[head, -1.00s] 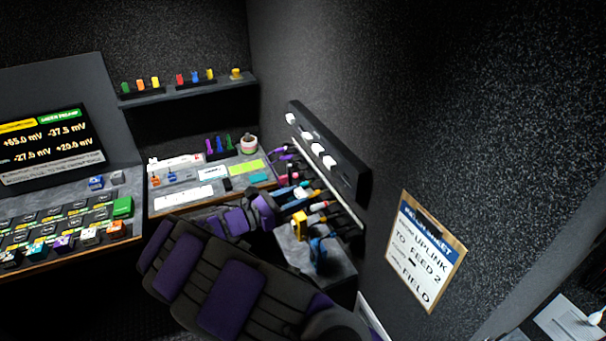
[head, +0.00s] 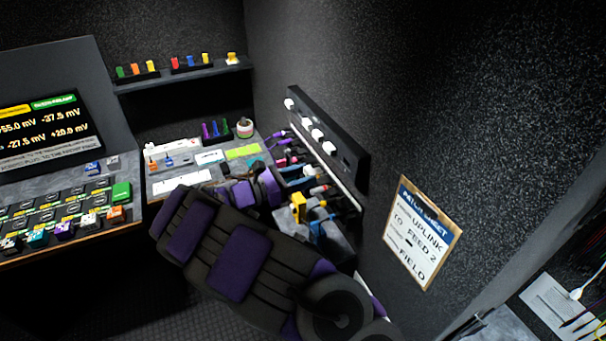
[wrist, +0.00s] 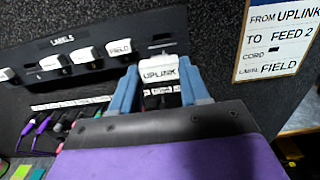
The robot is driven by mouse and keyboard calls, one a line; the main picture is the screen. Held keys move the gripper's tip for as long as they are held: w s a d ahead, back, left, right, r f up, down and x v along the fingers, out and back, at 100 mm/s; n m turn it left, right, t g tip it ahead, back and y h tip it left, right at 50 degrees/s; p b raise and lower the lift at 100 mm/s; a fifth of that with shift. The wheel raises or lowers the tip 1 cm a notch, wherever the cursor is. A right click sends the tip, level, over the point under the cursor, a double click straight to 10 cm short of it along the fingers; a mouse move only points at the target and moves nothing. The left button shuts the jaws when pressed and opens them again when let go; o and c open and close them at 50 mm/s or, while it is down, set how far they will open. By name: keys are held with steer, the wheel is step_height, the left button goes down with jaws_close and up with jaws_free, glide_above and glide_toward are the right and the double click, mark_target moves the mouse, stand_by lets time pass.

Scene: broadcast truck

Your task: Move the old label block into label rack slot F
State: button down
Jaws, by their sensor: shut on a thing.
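My gripper (wrist: 160,88) is shut on a white label block (wrist: 159,75) that reads UPLINK, held between its two blue fingers in the wrist view. The black label rack (wrist: 150,27) is on the wall behind and to the left of the block. It bears several white blocks, one reading FIELD (wrist: 118,48). A bare part of the rack with a slot shows right of the FIELD block, just above the held block. The rack also shows in the head view (head: 350,160), with my gripper (head: 297,173) below and left of it. The slot letters are not legible.
A row of coloured cable plugs (wrist: 60,127) lies below the rack. A clipboard (head: 423,232) reading UPLINK TO FEED 2 and FIELD hangs right of the rack. A counter (head: 185,185) with papers and a pen holder is to the left. A yellow plug (head: 298,207) stands near my arm.

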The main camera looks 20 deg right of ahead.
mark_target(321, 170)
steer(key=shift+w+d, duration=0.1)
steer(key=shift+d, duration=2.2)
steer(key=shift+d+p, duration=0.5)
steer(key=shift+d, duration=0.55)
steer(key=shift+a, duration=0.9)
steer(key=shift+d+p, duration=0.15)
steer(key=shift+p, duration=0.25)
steer(key=shift+d, duration=0.45)
steer(key=shift+a+p, duration=0.3)
steer(key=shift+d, duration=0.1)
